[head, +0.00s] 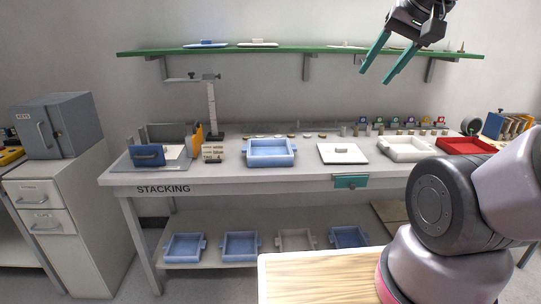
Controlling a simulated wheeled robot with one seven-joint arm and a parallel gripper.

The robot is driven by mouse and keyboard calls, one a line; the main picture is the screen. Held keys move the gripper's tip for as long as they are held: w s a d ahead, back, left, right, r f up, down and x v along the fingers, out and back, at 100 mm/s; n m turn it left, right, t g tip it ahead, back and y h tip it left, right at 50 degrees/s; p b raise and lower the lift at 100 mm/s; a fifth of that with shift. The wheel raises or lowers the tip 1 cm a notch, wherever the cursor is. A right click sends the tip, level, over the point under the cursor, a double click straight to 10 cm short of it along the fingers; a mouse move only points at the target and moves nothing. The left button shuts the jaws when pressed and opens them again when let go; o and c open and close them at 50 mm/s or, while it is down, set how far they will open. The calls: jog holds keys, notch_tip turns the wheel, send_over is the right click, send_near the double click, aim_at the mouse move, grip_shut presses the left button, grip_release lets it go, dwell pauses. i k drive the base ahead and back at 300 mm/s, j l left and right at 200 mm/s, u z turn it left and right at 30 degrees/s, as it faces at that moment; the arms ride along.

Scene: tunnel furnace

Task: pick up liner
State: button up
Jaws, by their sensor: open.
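I cannot tell for sure which thing is the liner. White sheet-like material (176,152) lies in a metal holder at the left of the bench, behind a blue block (147,155). A flat white square plate with a small knob (343,154) lies at the bench's middle right. My gripper (376,76) has teal fingers, spread apart and empty. It hangs high at the top right, in front of the green shelf and well above the bench.
The bench (235,178), marked STACKING, also holds a blue tray (270,160), a white tray (407,156), a red tray (466,154) and a metal stand (212,108). Several trays sit on the lower shelf (210,218). The green shelf (300,49) runs above the bench. A grey cabinet (58,125) stands left.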

aim_at(171, 152)
jog(key=i+j+u, duration=0.3)
jog(key=i+j, duration=0.45)
jog(key=j, duration=0.15)
jog(key=i+j+u, duration=0.3)
jog(key=i+j, duration=0.4)
jog(key=i, duration=0.15)
